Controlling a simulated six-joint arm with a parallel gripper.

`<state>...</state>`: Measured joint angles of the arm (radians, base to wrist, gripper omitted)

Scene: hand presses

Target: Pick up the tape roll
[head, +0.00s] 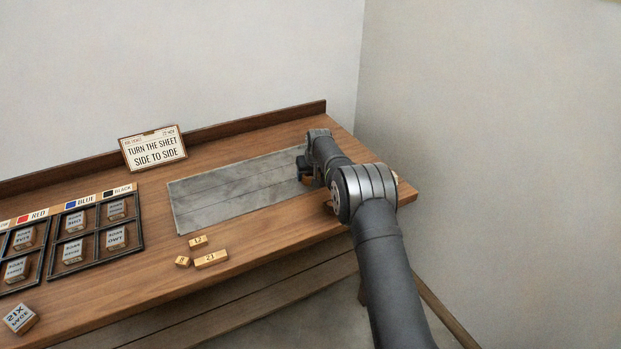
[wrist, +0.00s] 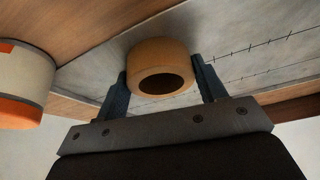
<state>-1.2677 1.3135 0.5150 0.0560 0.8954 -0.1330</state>
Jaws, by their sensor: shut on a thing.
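The tape roll (wrist: 160,54) shows in the wrist view as a tan ring with a dark hole facing the camera. My gripper (wrist: 162,78) is shut on it, with one dark finger on each side of the ring. In the head view my gripper (head: 306,170) is at the right end of the grey sheet, and the arm hides most of the roll there. I cannot tell whether the roll touches the surface below it.
A white and orange cylinder (wrist: 22,85) stands left of the roll in the wrist view. The grey sheet (head: 225,190) is mostly bare. Small wooden blocks (head: 211,259), a black divided tray (head: 96,255), a sign (head: 153,148) and a loose stamp block (head: 19,318) lie to the left.

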